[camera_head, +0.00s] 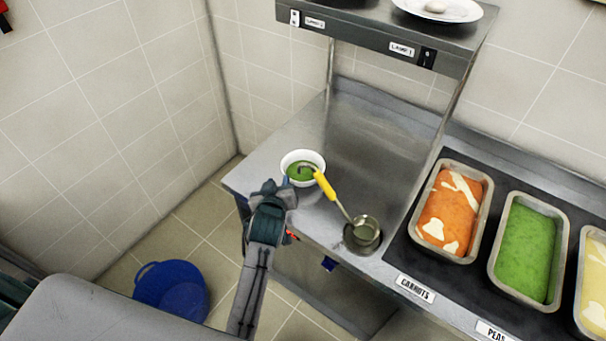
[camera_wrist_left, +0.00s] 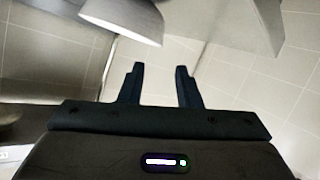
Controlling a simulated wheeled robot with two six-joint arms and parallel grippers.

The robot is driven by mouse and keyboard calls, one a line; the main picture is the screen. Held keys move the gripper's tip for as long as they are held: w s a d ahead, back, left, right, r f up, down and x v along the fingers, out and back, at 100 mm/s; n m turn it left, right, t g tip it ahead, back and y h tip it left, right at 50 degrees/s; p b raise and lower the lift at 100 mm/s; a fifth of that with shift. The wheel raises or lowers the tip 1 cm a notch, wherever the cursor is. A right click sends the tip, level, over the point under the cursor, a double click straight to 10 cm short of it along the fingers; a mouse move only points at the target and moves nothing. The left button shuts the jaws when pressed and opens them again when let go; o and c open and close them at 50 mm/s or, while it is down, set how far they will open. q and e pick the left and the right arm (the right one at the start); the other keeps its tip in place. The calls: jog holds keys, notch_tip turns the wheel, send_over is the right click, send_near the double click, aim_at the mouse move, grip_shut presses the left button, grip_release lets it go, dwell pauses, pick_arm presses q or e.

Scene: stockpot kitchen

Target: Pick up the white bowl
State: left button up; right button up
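The white bowl (camera_head: 302,156) stands upright near the counter's left end in the head view, with green food inside. My left gripper (camera_head: 285,184) is just in front of the bowl, on its lower-left side in the picture. I cannot tell whether it touches the bowl. In the left wrist view my left gripper (camera_wrist_left: 159,70) has its two fingers apart with nothing visible between them. A pale rounded shape at the top of that view cannot be surely identified. My right gripper is not in view.
A yellow-handled ladle (camera_head: 326,187) reaches from over the bowl to a metal cup (camera_head: 368,229) at right. Trays of orange carrots (camera_head: 449,214) and green peas (camera_head: 527,249) are farther right. A shelf (camera_head: 375,41) overhangs the back. The counter (camera_head: 357,155) behind is clear.

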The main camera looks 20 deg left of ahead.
pick_arm(q)
jog(key=b+x, duration=0.1)
jog(key=x, duration=0.2)
jog(key=shift+w+f, duration=0.2)
jog(key=b+x, duration=0.3)
jog(key=x, duration=0.1)
jog(key=shift+w+a+f+b, duration=0.1)
jog(key=shift+w+f+b, duration=0.1)
jog(key=shift+b, duration=0.2)
jog(key=shift+w, duration=0.2)
jog(key=shift+r, duration=0.1)
jog(key=shift+c, duration=0.4)
grip_shut()
